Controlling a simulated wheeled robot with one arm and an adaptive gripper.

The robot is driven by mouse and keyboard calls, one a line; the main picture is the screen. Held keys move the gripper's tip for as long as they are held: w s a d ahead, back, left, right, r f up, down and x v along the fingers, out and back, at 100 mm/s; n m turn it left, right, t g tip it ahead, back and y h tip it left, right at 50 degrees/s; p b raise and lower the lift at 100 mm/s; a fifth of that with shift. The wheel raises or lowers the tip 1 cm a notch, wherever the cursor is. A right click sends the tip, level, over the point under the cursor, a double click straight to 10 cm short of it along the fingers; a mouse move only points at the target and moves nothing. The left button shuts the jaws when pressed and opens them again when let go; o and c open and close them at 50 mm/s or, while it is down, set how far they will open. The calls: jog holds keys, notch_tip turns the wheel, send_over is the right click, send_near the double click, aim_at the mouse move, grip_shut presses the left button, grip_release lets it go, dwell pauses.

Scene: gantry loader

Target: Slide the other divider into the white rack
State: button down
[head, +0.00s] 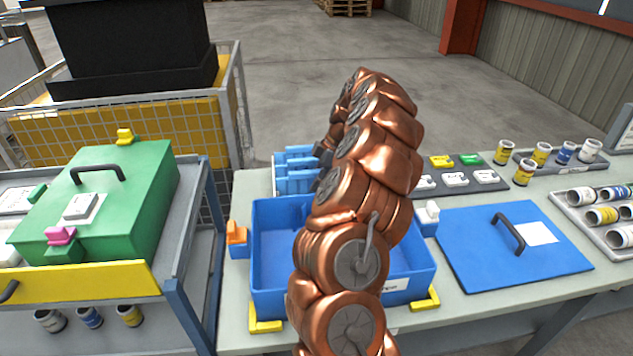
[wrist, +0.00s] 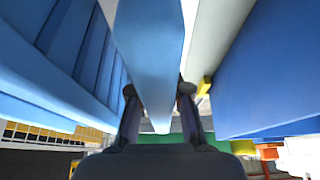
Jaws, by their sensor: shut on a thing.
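My gripper (wrist: 158,92) is shut on a blue divider (wrist: 150,45), a flat panel that stands out between its two dark fingers in the wrist view. A blue ribbed, slotted rack (wrist: 65,45) is close on the left of the divider, with a narrow gap at the far end. My copper arm hides most of the gripper and the divider there. I cannot tell whether the divider touches the rack.
A blue bin (head: 270,290) stands in front of the rack, and its wall (wrist: 265,70) is close on the right in the wrist view. A blue lid (head: 480,262) lies to the right. A green box (head: 145,185) stands on the left cart. Several small cans (head: 540,153) stand far right.

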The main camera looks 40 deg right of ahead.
aim_at(311, 171)
grip_release()
dwell(0.8)
jog(key=shift+r, duration=0.15)
jog(key=shift+r, duration=3.35)
